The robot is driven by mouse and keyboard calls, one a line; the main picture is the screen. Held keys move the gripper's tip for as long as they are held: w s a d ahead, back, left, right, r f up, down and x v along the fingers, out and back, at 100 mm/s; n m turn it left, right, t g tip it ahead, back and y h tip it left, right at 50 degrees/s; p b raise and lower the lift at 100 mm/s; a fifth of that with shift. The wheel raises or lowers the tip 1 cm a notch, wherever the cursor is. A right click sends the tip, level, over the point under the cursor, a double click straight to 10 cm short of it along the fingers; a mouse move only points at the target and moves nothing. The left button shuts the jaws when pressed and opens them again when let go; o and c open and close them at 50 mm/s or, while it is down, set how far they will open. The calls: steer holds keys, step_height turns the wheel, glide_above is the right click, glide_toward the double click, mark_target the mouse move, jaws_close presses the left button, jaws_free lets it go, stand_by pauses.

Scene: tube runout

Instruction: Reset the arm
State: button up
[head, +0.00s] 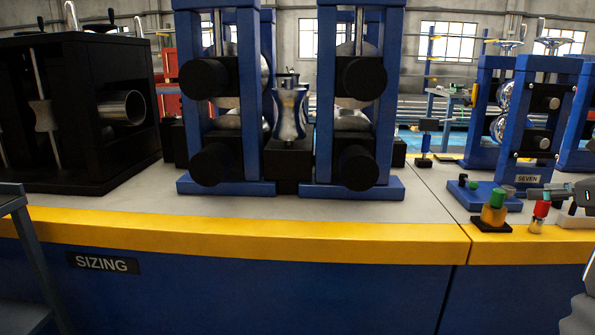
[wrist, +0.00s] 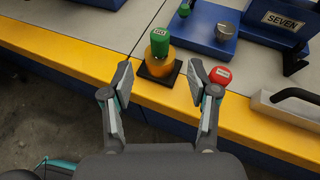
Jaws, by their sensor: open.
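My gripper (wrist: 160,88) is open and empty in the wrist view, its two fingers spread over the yellow front edge of the bench. Beyond and between the fingertips is an orange post with a green top (wrist: 164,50) on a black base plate. A red-topped knob (wrist: 220,76) is just right of the right fingertip; I cannot tell whether they touch. In the head view the green-topped post (head: 495,208) and the red-topped knob (head: 540,212) stand at the right of the bench, and part of my arm shows at the right edge.
The bench has a yellow edge (head: 250,235) and a SIZING label (head: 103,263). Blue roller stands (head: 365,190) are at its middle, a black housing (head: 90,150) at left. A blue stand labelled SEVEN (head: 527,178) is behind the knobs. A pale block with a dark handle (wrist: 285,112) is at right.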

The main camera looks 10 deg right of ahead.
steer(key=s+f+n+g+h, duration=0.1)
steer(key=s+f+n+g, duration=0.25)
steer(key=f+n, duration=0.45)
steer(key=s+a+f+n+g, duration=0.2)
steer(key=a+f+n, duration=0.1)
steer(key=a+f, duration=0.4)
steer(key=s+a+n, duration=0.4)
steer(key=a+n, duration=0.3)
steer(key=a, duration=0.7)
steer(key=s+a+f+n+g, duration=0.1)
steer(key=s+a+n, duration=0.3)
steer(key=a+n, duration=0.4)
steer(key=s+a+n+g+h, duration=0.1)
steer(key=s+a+n, duration=0.3)
steer(key=a, duration=1.6)
steer(key=n, duration=0.3)
steer(key=shift+s+a+f+n, duration=0.25)
steer(key=shift+s+f+n, duration=0.1)
steer(key=shift+f+n, duration=0.05)
